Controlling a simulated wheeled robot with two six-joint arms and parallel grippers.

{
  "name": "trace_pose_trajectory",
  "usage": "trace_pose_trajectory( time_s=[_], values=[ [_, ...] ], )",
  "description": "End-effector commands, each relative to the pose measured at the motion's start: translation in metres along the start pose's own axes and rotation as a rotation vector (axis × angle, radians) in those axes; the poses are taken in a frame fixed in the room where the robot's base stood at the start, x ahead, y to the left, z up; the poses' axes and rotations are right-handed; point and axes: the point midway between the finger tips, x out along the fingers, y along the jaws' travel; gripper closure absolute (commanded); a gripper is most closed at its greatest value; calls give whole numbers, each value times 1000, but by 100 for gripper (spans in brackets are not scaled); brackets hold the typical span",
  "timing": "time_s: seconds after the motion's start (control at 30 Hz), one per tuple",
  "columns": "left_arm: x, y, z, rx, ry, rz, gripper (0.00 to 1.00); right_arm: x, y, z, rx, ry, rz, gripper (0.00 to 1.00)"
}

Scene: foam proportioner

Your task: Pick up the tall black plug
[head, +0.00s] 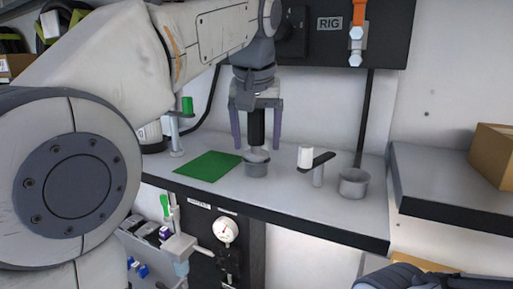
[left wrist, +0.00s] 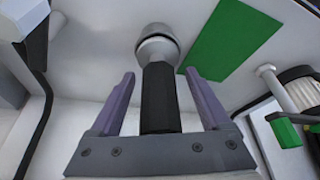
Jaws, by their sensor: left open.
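The tall black plug (head: 256,128) stands upright in a grey cup-shaped socket (head: 257,168) on the shelf. Its lower end is light grey. My left gripper (head: 257,145) points straight down over it, open, with one purple finger on each side of the black part. In the left wrist view the plug (left wrist: 160,98) lies between the two fingers of the gripper (left wrist: 159,76), with a gap on both sides. The plug's top is hidden by the gripper's palm. My right gripper does not show.
A green mat (head: 208,165) lies left of the socket. A post with a white cylinder and black arm (head: 318,168) and a second grey cup (head: 353,184) stand to the right. A green-handled valve (head: 187,106) is at the back left. A gauge (head: 226,230) sits below the shelf edge.

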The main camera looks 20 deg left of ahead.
Motion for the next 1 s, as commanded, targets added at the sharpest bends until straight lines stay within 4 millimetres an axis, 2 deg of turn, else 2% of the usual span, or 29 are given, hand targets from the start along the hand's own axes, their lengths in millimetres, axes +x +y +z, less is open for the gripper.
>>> trace_pose_trajectory(
  time_s=[0.17, 0.27, 0.3, 0.37, 0.4, 0.8, 1.0],
  values=[
    [0, 0, 0, 0, 0, 0, 19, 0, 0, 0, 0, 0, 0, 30],
    [0, 0, 0, 0, 0, 0, 54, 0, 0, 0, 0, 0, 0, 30],
    [0, 0, 0, 0, 0, 0, 69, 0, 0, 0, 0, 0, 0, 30],
    [0, 0, 0, 0, -1, 0, 92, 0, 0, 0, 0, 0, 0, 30],
    [0, 0, 0, 0, -2, 0, 100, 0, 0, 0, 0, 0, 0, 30],
    [0, 0, 2, 0, -9, -1, 100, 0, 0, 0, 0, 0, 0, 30],
    [-10, -5, -3, -7, -5, -2, 100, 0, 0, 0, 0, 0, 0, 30]
  ],
)
